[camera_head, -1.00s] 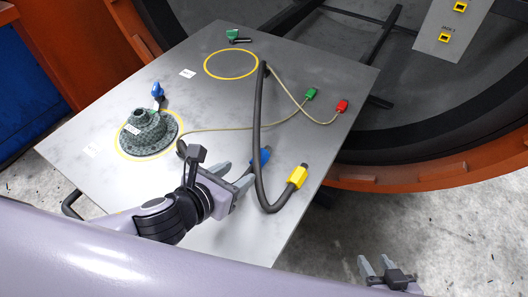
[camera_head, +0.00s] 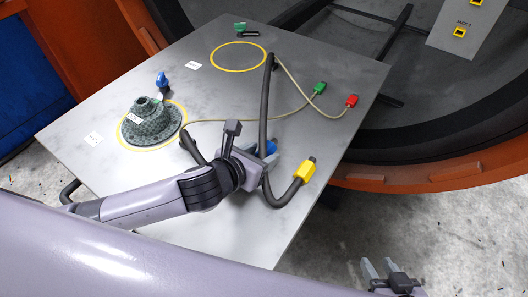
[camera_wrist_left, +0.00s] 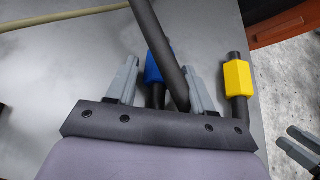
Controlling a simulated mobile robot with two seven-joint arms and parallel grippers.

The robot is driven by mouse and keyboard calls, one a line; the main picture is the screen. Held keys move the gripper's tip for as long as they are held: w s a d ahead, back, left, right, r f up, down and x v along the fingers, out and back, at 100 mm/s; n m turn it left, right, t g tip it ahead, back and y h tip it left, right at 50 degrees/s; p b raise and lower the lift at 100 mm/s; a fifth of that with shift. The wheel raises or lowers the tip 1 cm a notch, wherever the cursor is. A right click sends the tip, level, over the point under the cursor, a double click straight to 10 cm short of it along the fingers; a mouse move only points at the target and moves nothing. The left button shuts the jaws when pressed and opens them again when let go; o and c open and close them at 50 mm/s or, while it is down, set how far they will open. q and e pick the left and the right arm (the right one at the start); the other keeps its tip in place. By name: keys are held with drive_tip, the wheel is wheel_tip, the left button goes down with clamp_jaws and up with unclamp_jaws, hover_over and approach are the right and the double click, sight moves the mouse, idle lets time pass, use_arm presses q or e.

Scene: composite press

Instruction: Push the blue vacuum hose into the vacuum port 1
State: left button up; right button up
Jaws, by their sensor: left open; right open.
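The blue vacuum hose's blue connector (camera_head: 268,148) lies on the metal plate, partly hidden by my left gripper. My left gripper (camera_head: 266,152) is open and low over it. In the left wrist view, the blue connector (camera_wrist_left: 152,68) is between the open fingers (camera_wrist_left: 162,82), nearer the left one. A thick dark hose crosses over in front of it and also passes between the fingers. My right gripper (camera_head: 380,266) is open and empty at the lower right, off the plate. I cannot tell which fitting is vacuum port 1; a blue fitting (camera_head: 162,82) stands beside the grey-green moulded part (camera_head: 150,122).
A yellow connector (camera_head: 305,172) on the dark hose (camera_head: 264,100) lies right of my left gripper. Green (camera_head: 320,88) and red (camera_head: 352,101) plugs lie on thin cables. A panel with yellow sockets (camera_head: 459,33) is at upper right. The plate's front is clear.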

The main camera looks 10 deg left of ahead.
use_arm(q)
drive_tip(key=c, duration=0.9)
drive_tip(key=shift+r+p, duration=0.5)
drive_tip(key=shift+p, duration=0.4)
